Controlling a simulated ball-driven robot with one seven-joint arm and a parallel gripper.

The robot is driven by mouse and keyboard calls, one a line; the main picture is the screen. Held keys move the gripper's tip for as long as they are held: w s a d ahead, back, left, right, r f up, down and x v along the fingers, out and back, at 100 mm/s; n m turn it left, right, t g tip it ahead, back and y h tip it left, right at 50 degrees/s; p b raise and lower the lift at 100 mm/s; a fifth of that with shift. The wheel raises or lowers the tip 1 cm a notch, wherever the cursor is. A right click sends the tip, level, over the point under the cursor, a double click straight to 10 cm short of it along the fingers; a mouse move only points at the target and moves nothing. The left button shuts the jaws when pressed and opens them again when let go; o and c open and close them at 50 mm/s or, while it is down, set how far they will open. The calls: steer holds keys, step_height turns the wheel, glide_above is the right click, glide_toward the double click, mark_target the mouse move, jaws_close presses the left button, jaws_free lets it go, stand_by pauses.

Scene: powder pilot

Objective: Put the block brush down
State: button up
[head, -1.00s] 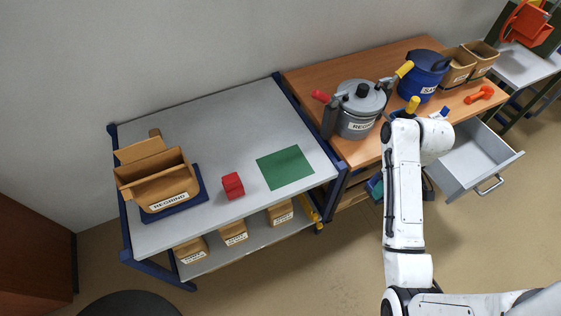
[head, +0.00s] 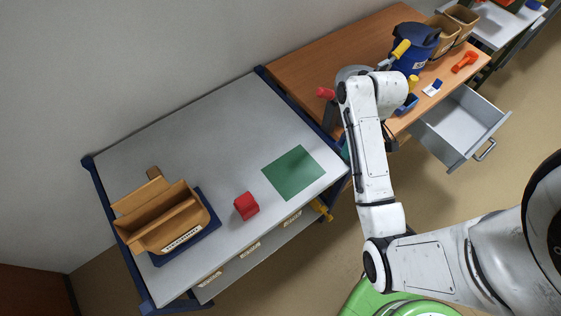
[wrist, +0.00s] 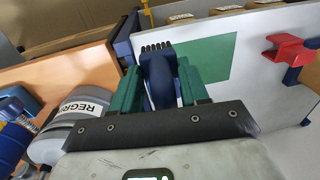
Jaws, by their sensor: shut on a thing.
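The block brush (wrist: 160,82) has a dark blue body and black bristles. In the wrist view my gripper (wrist: 160,76) is shut on it, with a green finger on each side. The bristles point away from the wrist, toward the green mat (wrist: 215,56). In the head view my arm hides the brush and most of my gripper. There the green mat (head: 293,171) lies bare on the grey table (head: 200,135), left of my arm. I cannot tell how high the brush is above the table.
A red object (head: 246,206) stands left of the mat, and a brown bin (head: 165,217) sits farther left on a blue base. On the wooden bench, a grey pot (wrist: 65,140) stands close to my gripper. A drawer (head: 460,125) stands open at the right.

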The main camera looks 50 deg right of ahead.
steer(key=w+a+f+b, duration=0.1)
steer(key=w+a+f, duration=0.1)
steer(key=w+f, duration=0.1)
steer(key=w+a+f+b, duration=0.2)
steer(key=w+a+f, duration=0.1)
steer(key=w, duration=0.2)
steer(key=w+a+f+b, duration=0.1)
steer(key=w+a+f, duration=0.1)
steer(key=w+f, duration=0.1)
steer(key=shift+w+a+f, duration=0.2)
steer(key=shift+w+a, duration=0.2)
steer(key=shift+w, duration=0.15)
steer(key=shift+w+a+f, duration=0.1)
steer(key=shift+f, duration=1.65)
steer(key=shift+f, duration=0.1)
steer(key=o, duration=1.1)
